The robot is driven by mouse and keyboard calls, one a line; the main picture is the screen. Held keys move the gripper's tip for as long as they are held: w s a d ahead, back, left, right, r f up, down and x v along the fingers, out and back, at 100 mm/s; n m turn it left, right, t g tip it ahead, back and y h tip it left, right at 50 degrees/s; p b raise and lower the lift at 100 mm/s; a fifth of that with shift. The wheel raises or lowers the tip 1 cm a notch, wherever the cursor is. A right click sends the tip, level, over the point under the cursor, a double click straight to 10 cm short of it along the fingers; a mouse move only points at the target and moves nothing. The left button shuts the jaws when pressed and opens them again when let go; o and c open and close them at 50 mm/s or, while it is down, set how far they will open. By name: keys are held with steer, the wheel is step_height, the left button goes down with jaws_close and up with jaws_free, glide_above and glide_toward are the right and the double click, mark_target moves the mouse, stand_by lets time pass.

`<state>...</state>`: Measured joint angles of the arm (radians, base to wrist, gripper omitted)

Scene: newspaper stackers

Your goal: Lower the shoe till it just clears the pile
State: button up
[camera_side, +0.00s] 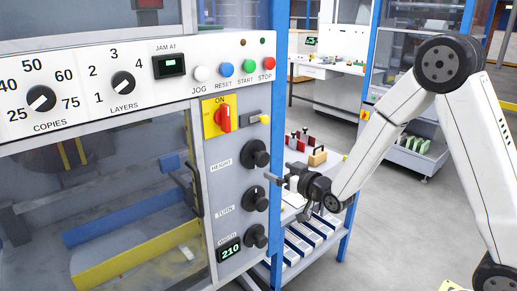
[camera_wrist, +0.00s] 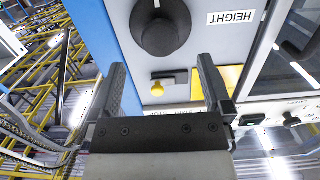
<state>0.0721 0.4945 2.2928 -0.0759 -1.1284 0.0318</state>
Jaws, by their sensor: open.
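The black HEIGHT knob (camera_side: 256,153) is on the narrow grey panel right of the machine's window. In the wrist view the HEIGHT knob (camera_wrist: 160,28) shows upside down, beyond the fingertips, with a white pointer line. My gripper (camera_side: 283,180) is just right of the panel, near the level between the HEIGHT and TURN knobs. In the wrist view my gripper (camera_wrist: 163,75) is open and empty, its two black fingers apart. I cannot pick out the shoe or the pile behind the window; a blue bar (camera_side: 130,214) and a yellow bar (camera_side: 140,262) show there.
Below are the TURN knob (camera_side: 256,198), the WIDTH knob (camera_side: 256,236) and a display (camera_side: 230,252) reading 210. A red ON switch (camera_side: 222,117) and a yellow-tipped latch (camera_wrist: 157,89) sit near the HEIGHT knob. A blue-framed shelf (camera_side: 330,225) stands behind my gripper.

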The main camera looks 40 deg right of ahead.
mark_target(264, 159)
steer(key=shift+w+r+t, duration=0.25)
steer(key=shift+r+t, duration=0.1)
steer(key=shift+t, duration=0.15)
steer(key=shift+w, duration=0.1)
steer(key=shift+w, duration=3.8)
steer(key=c, duration=1.2)
